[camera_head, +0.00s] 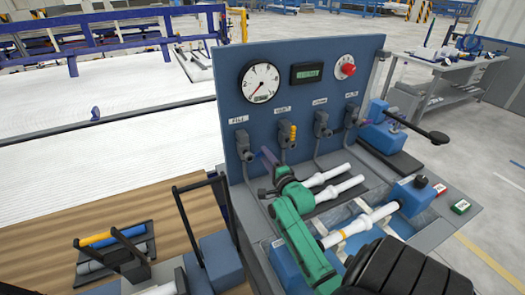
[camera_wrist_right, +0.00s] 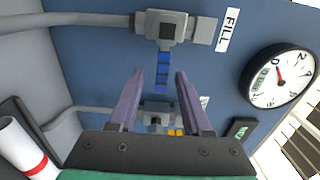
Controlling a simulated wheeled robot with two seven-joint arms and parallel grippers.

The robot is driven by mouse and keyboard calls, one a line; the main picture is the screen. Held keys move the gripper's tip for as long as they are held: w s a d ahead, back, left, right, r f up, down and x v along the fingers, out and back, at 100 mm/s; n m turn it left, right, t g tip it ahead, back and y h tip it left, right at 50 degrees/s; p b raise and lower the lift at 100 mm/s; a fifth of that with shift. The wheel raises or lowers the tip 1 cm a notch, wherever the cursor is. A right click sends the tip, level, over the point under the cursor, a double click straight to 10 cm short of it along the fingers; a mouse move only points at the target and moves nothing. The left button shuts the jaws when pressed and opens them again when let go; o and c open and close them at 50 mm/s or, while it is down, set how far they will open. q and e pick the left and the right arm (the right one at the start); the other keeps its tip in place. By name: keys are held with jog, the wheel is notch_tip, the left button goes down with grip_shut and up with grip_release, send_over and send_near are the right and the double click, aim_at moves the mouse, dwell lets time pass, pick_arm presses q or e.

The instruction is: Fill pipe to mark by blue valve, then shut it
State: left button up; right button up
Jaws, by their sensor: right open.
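The FILL valve (camera_head: 243,147) is on the blue panel's left side. In the right wrist view its grey body (camera_wrist_right: 163,30) has a blue handle (camera_wrist_right: 162,72) set across the body's line. My right gripper (camera_wrist_right: 160,84) is open, its purple fingers on either side of the handle's free end; contact cannot be told. In the head view the right gripper (camera_head: 268,158) is just in front of the panel below this valve. The pipe (camera_head: 360,225), white with a yellow band, lies across blue supports at the right. My left gripper is not seen.
The panel carries a round gauge (camera_head: 260,82), a green display (camera_head: 306,73), a red knob (camera_head: 347,69) and a yellow-handled valve (camera_head: 293,133). White fittings (camera_head: 330,180) lie beside my green arm. A black-handled blue block (camera_head: 220,258) and a pipe tray (camera_head: 92,268) stand at the left.

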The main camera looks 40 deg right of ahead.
jog(key=shift+x, duration=1.15)
jog(key=shift+r, duration=0.1)
grip_shut()
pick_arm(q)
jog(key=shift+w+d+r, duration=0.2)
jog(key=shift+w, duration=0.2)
